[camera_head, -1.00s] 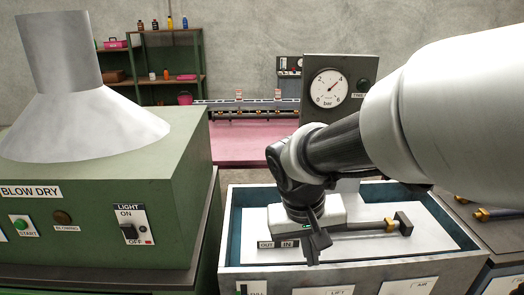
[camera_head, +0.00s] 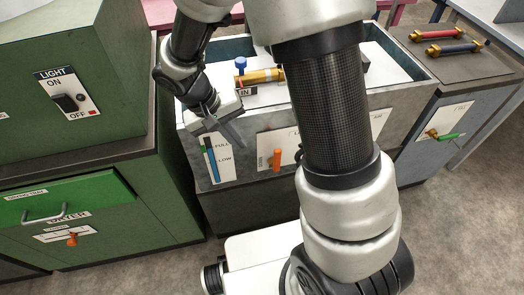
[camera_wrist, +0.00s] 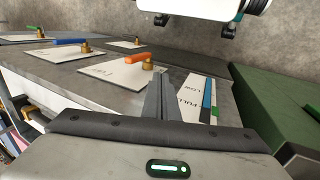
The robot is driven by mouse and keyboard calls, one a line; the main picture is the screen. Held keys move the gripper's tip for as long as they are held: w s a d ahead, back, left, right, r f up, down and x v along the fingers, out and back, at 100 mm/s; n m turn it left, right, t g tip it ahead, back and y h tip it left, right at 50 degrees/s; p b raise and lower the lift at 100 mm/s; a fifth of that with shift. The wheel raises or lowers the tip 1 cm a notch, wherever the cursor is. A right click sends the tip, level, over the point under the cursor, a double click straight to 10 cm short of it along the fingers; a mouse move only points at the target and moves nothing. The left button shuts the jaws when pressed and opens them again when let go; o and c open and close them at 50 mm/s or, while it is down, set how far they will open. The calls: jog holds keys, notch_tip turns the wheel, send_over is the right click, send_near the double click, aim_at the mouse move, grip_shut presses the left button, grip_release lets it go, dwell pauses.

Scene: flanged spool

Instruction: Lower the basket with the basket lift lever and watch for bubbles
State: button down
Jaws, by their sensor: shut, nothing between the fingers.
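The lift lever (camera_head: 277,160) is an orange handle on a white plate on the tank's front. Its handle points up and down in the head view. In the wrist view the lever (camera_wrist: 138,58) nearest the level gauge is left of my fingers, with a brass hub. My gripper (camera_head: 236,137) is shut and empty in front of the tank wall, between the gauge and the lever, apart from the lever. Its fingers show in the wrist view (camera_wrist: 163,98). The tank (camera_head: 190,124) is partly hidden by my arm. I cannot make out the basket or any bubbles.
A level gauge (camera_head: 212,160) marked FULL and LOW is left of the lever. A green-handled lever (camera_head: 447,136) is at right. A brass spool (camera_head: 262,76) shows at the tank top. The green dryer cabinet (camera_head: 80,140) stands left.

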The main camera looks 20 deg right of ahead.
aim_at(275, 158)
jog(key=d+f+b, duration=0.2)
jog(key=d+f, duration=0.5)
jog(key=f, duration=0.2)
jog(key=shift+d, duration=0.4)
